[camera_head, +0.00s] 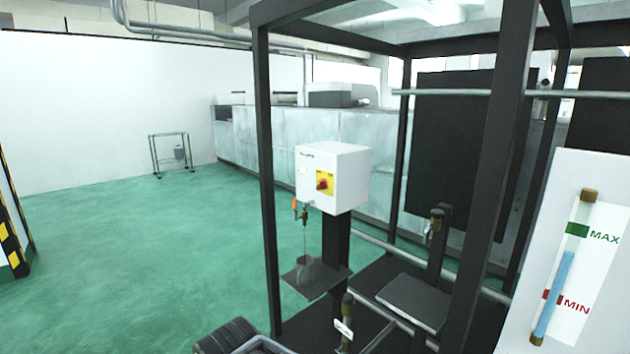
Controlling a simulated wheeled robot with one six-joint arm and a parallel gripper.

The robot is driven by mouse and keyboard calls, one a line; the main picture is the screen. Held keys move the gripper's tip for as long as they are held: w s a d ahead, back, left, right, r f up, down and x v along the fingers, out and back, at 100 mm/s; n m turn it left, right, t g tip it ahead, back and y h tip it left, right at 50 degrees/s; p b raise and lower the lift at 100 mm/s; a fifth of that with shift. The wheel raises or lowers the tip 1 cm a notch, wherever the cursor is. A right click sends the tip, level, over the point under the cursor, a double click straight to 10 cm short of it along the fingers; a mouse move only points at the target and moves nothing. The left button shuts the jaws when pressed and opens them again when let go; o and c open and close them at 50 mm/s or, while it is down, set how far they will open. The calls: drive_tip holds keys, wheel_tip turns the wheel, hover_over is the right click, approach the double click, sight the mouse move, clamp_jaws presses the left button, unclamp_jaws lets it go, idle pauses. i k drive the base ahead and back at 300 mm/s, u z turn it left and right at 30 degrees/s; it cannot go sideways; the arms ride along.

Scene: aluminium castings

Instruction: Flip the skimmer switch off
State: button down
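A white switch box (331,176) stands on a dark post inside a dark metal frame, right of the picture's middle. Its front carries a yellow plate with a red rotary switch (323,182). Small dark lettering sits above the plate, too small to read. The knob's exact setting is hard to tell at this size.
Below the box are a small tap with an orange handle (295,203) and a dark shelf (316,284). Frame uprights stand on both sides. A level gauge (563,270) marked MAX and MIN is at the right. Green floor (130,260) is open at the left.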

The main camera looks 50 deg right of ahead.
sight(323, 184)
drive_tip(key=z, duration=0.55)
drive_tip(key=i, duration=1.15)
drive_tip(key=z, duration=0.5)
